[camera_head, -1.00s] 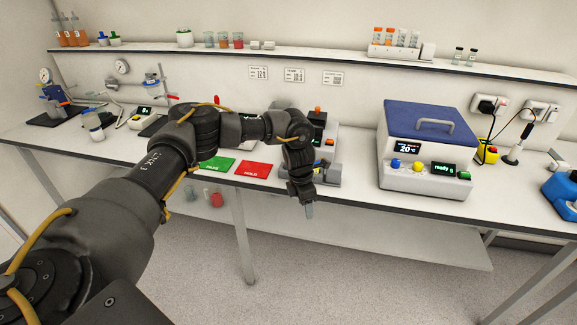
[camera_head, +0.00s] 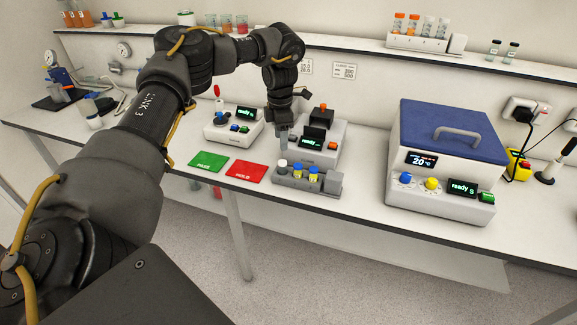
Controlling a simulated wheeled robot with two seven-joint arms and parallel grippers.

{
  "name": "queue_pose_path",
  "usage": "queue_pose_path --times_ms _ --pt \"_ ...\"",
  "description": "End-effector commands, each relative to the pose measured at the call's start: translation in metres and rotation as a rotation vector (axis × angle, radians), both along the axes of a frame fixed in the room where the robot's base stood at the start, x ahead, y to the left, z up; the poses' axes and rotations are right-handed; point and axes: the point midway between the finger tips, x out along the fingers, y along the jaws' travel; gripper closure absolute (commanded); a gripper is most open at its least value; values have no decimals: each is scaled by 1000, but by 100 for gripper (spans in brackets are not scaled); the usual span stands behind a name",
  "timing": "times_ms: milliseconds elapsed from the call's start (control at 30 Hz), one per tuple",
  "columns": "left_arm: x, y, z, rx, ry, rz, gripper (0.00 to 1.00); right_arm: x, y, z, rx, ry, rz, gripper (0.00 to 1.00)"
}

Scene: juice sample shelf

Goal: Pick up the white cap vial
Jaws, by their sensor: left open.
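The white cap vial (camera_head: 283,166) stands at the left end of a small grey rack (camera_head: 331,188) on the bench. Only its upper part shows above the rack. Two vials with yellow caps and blue below (camera_head: 306,173) stand to its right in the same rack. My left gripper (camera_head: 284,147) points down with its fingertips just above the white cap in the picture. It is open and holds nothing visible. Whether the fingers touch the cap is too small to tell. My right gripper is not in view.
A device with a small screen (camera_head: 328,140) stands behind the rack, close to my left gripper. Green (camera_head: 208,161) and red (camera_head: 246,172) mats lie to the left. A large blue-lidded machine (camera_head: 440,190) stands to the right. An upper shelf (camera_head: 350,44) runs above the bench.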

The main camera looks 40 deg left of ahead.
Motion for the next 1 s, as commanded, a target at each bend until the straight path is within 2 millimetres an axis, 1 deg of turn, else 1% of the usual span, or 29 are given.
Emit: queue_pose_path --times_ms 33,100,200,267,433,600,667,767,867,900,1000 --pt "2 -3 -3 0 1 -5 48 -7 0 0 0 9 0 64" --pt "4 -6 -11 0 4 -11 48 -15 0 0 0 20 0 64" --pt "4 -8 -27 -1 6 -14 48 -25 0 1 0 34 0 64" --pt "5 -8 -35 0 4 -14 48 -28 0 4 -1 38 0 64" --pt "4 -7 -53 0 2 -12 48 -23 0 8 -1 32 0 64" --pt "3 -6 -57 0 0 -10 48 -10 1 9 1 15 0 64" --pt "2 -6 -59 1 2 -10 48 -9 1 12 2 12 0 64" --pt "-1 -5 -70 2 6 -10 48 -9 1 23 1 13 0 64" --pt "-3 -6 -86 0 5 -9 48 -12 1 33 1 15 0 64" --pt "-2 -6 -93 1 4 -8 48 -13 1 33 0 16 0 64" --pt "-2 -6 -104 1 3 -8 48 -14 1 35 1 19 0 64"
